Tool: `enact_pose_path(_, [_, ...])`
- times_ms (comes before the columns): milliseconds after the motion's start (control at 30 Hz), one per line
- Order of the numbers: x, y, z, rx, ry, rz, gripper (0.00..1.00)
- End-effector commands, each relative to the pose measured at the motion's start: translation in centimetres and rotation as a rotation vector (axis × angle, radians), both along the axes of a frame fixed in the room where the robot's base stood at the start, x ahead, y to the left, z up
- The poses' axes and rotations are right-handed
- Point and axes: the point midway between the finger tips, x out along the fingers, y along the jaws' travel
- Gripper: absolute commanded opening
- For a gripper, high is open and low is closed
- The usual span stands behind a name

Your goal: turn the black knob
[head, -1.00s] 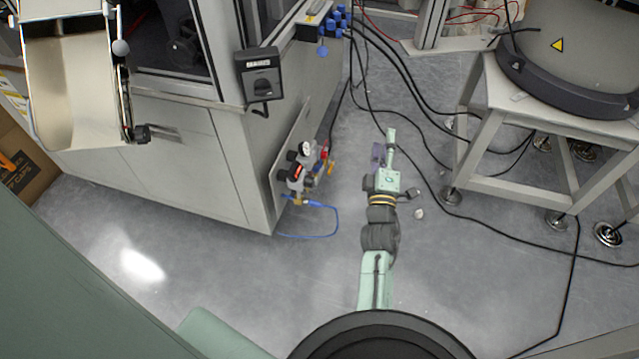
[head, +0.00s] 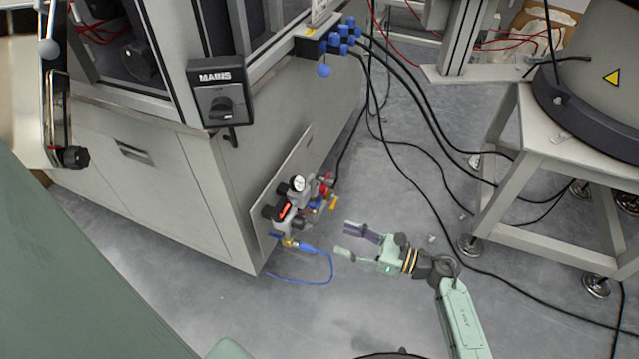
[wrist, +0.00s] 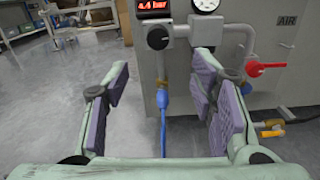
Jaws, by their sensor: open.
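A black knob (wrist: 157,37) sits on the air unit below a red-lit pressure display, straight ahead between my fingers in the wrist view. In the head view, a black knob (head: 268,212) shows on the same unit, low on the cabinet's side. My gripper (head: 347,238) is open and empty, to the right of the air unit and apart from it. In the wrist view, the fingers (wrist: 161,78) stand wide apart with their purple pads facing inward. A black rotary knob (head: 220,106) also sits on the MAINS box, above and left of my gripper.
A round gauge (wrist: 208,5), a red handle (wrist: 262,68) and a yellow handle (wrist: 272,131) crowd the unit's right side. A blue hose (wrist: 163,128) hangs between my fingers. Black cables (head: 440,145) cross the floor. A white stand (head: 545,150) is at right.

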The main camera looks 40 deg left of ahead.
Motion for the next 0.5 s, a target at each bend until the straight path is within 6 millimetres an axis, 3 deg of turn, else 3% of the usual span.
enact_pose_path(500, [-2.1, 8.4, 0.3, 0.003, 0.003, 0.002, 0.51])
